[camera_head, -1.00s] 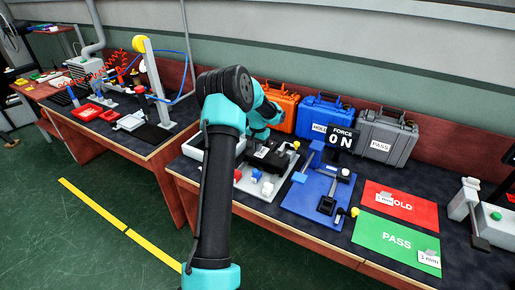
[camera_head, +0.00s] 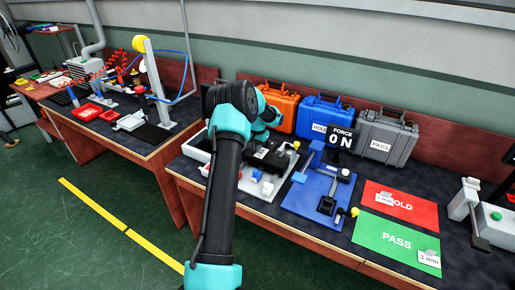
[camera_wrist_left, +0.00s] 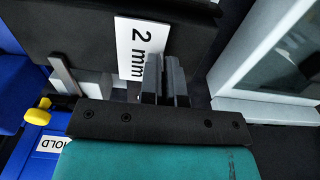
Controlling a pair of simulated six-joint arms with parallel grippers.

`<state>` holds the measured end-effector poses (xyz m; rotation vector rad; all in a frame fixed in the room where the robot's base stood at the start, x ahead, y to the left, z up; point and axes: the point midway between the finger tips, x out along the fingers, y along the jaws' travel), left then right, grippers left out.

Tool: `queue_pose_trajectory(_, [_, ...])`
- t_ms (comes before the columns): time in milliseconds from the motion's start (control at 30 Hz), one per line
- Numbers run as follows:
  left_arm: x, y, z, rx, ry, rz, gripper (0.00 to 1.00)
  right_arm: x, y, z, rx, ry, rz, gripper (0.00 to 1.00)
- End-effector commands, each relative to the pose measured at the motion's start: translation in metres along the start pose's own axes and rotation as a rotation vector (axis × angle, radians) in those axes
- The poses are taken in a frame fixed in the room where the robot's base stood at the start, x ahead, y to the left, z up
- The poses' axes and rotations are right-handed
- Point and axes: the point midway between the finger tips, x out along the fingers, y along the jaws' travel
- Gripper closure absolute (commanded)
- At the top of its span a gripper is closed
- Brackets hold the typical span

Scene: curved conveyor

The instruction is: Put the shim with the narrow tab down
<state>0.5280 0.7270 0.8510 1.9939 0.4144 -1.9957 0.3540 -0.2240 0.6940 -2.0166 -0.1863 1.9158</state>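My left gripper (camera_wrist_left: 165,80) has its two dark fingers close together, with only a narrow gap. A white plate marked "2 mm" (camera_wrist_left: 140,45) lies just beyond the fingers and partly behind them. I cannot tell whether the fingers grip it or what is in the gap, and no narrow tab can be made out. In the head view my left arm hides the fingertips, near a black block (camera_head: 266,158) on a light plate. My right gripper is not seen.
A blue board (camera_head: 300,200) with black fixtures stands right of the black block, beside a force display reading "0 N" (camera_head: 341,138). Orange (camera_head: 280,100), blue (camera_head: 318,112) and grey (camera_head: 387,135) cases line the back. Much of the green mat is bare.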

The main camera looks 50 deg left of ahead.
Motion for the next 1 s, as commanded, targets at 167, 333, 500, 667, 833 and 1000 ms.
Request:
queue_pose_trajectory(167, [0.0014, -0.0002, -0.0003, 0.000, 0.002, -0.001, 1.00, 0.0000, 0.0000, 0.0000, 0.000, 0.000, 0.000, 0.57])
queue_pose_trajectory(333, [0.0026, 0.0000, -0.0002, 0.000, 0.001, 0.000, 1.00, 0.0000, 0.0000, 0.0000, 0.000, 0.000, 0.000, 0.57])
queue_pose_trajectory(500, [0.0039, -0.0001, -0.0003, 0.000, 0.002, -0.001, 0.88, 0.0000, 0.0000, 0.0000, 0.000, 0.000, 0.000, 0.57])
queue_pose_trajectory(667, [0.0039, 0.0000, -0.0003, 0.000, 0.002, 0.000, 0.72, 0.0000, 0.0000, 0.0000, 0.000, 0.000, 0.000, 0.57])
queue_pose_trajectory(833, [0.0039, 0.0000, -0.0003, 0.000, 0.002, 0.000, 0.71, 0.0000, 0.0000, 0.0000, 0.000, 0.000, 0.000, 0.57])
queue_pose_trajectory(1000, [0.0014, 0.0000, -0.0004, 0.000, 0.002, -0.001, 0.71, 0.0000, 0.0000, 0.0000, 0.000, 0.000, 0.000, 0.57])
